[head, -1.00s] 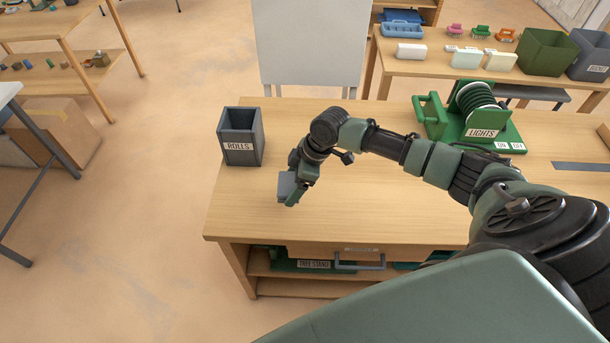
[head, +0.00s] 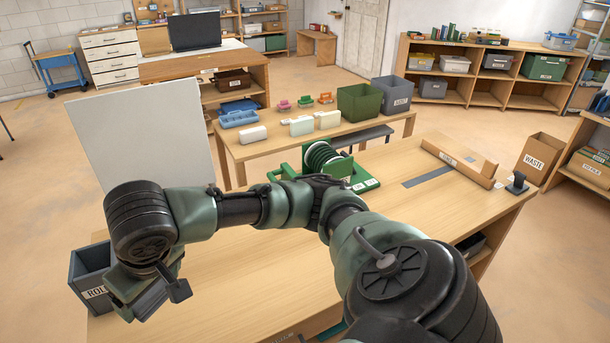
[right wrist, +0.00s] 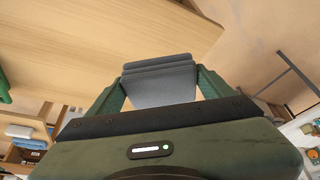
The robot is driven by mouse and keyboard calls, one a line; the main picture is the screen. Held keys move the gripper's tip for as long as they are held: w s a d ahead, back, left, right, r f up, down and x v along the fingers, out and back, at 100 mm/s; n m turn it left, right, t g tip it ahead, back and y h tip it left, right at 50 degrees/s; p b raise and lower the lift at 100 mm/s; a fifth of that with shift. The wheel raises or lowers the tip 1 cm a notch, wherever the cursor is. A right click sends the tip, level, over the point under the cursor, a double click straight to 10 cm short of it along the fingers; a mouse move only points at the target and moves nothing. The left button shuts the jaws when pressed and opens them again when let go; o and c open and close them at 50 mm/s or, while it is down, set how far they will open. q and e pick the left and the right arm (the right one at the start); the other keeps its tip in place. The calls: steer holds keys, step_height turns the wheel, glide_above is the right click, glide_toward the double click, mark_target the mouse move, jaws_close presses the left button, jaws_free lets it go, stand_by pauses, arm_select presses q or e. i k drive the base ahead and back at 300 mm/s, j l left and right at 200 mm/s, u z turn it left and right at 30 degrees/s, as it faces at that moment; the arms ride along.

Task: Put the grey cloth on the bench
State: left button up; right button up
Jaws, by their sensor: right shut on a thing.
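The grey cloth (right wrist: 160,82) is a folded, layered pad between the two fingers of my right gripper (right wrist: 160,88) in the right wrist view. The gripper is shut on it. In the head view my right gripper (head: 145,300) is at the lower left, over the left end of the near wooden table, partly hiding the grey ROLLS bin (head: 88,275). The cloth is hard to make out there behind the gripper. Wooden tops stand near and farther back; which is the bench I cannot tell. My left gripper is not in view.
The near table (head: 410,215) carries a green LIGHTS reel (head: 325,160) and a long cardboard box (head: 458,163). Behind it, a second table (head: 245,148) holds bins and small items. A white board (head: 145,135) stands at left. The near table's middle is mostly clear.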

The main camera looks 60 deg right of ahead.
mark_target(445, 203)
steer(key=l+z, duration=0.3)
steer(key=z, duration=0.15)
steer(key=l+z, duration=0.3)
steer(key=z, duration=0.2)
steer(key=i+l+z, duration=0.1)
steer(key=l+z, duration=0.15)
steer(key=z, duration=0.2)
steer(key=i+l+z, duration=0.1)
steer(key=l, duration=0.25)
steer(key=i+l, duration=0.25)
steer(key=l, duration=0.15)
steer(key=i+l+z, duration=0.15)
steer(key=l, duration=0.2)
steer(key=i+l+z, duration=0.1)
steer(key=i+l, duration=0.15)
steer(key=l, duration=0.1)
